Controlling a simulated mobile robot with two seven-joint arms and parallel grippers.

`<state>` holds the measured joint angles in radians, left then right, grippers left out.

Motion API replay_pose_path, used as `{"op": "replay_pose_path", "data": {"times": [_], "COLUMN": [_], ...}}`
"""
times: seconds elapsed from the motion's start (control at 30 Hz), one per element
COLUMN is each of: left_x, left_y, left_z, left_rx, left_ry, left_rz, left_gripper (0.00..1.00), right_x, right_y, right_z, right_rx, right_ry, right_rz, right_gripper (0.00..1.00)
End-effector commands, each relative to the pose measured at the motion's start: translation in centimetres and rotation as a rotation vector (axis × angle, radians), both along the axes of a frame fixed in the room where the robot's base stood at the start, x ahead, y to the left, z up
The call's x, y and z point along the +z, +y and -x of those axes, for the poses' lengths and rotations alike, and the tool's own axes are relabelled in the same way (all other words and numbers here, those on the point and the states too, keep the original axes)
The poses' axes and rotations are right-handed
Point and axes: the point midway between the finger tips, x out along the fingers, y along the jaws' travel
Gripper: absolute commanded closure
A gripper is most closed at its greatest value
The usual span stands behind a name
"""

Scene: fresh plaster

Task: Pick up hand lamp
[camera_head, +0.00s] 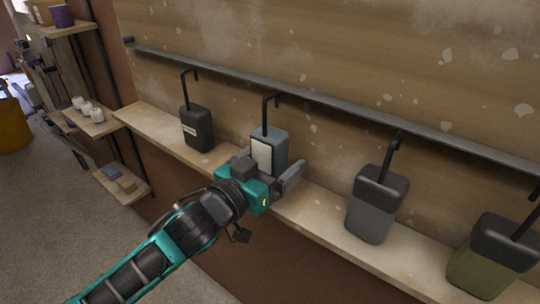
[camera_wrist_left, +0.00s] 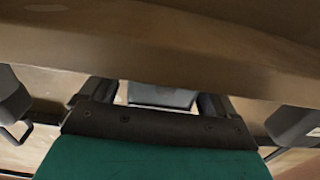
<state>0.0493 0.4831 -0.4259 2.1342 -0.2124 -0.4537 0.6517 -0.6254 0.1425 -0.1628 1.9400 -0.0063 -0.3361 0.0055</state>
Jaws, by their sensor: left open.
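Several box-shaped hand lamps with black hooked handles stand in a row on a wooden shelf (camera_head: 310,206). A blue-grey lamp (camera_head: 277,141) with a pale front panel is second from the left. My left gripper (camera_head: 272,168) is open in front of this lamp, and part of the lamp's lower body is hidden behind it. In the left wrist view the pale blue-grey lamp (camera_wrist_left: 160,97) shows between the spread fingers (camera_wrist_left: 158,105). I cannot tell whether they touch it. My right gripper is out of view.
A black lamp (camera_head: 197,128) stands to the left, a dark grey lamp (camera_head: 370,215) and an olive lamp (camera_head: 480,270) to the right. A metal rail (camera_head: 330,103) runs along the plastered wall behind. Small shelves with white candles (camera_head: 88,110) are at far left.

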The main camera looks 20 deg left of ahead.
Motion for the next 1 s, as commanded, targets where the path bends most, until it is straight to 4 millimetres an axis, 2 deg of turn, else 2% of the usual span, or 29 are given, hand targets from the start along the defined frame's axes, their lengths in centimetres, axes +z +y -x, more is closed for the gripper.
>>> {"op": "replay_pose_path", "data": {"times": [0.17,0.83,1.0], "left_x": [-0.02,-0.02,0.08], "left_y": [0.00,0.03,0.03], "left_z": [0.00,0.02,0.02], "left_rx": [0.000,0.000,0.000], "left_ry": [0.000,0.000,-0.002], "left_rz": [0.001,0.000,0.001], "left_gripper": [0.11,0.74,0.75], "right_x": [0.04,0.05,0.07], "right_y": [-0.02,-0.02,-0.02], "right_z": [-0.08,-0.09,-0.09], "right_rx": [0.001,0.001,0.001], "right_ry": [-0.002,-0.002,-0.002], "right_rz": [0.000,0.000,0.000], "right_gripper": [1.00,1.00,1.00]}}
